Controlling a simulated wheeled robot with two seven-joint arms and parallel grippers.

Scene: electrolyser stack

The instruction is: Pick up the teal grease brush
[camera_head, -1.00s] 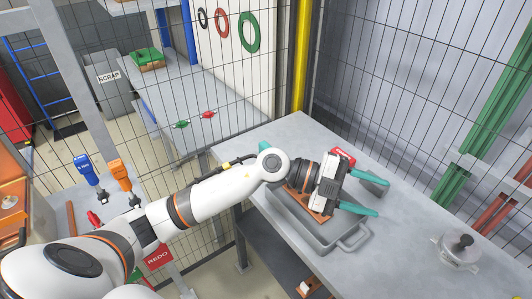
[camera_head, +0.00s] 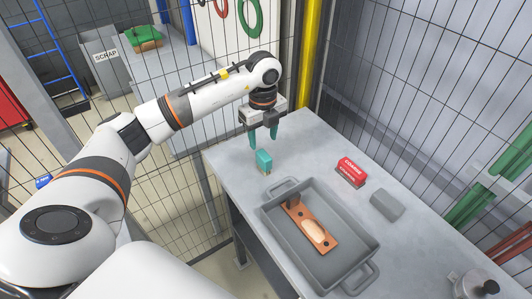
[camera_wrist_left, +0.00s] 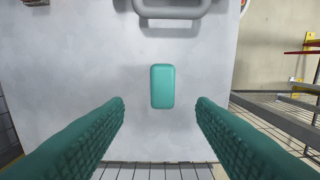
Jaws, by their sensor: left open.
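The teal grease brush (camera_head: 264,162) stands on the grey table near its back left edge. In the left wrist view it is a teal rounded block (camera_wrist_left: 162,86), seen from above, between and ahead of my two fingers. My left gripper (camera_head: 264,138) is open and empty, pointing down above and just behind the brush, apart from it. Its teal fingers show in the left wrist view (camera_wrist_left: 160,108), wide apart. My right gripper is not in view.
A grey tray (camera_head: 275,240) with handles holds an orange-brown plate (camera_head: 300,220) in front of the brush. A red block (camera_head: 351,171) and a grey block (camera_head: 387,205) lie to the right. A wire fence and yellow post (camera_head: 316,50) stand behind.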

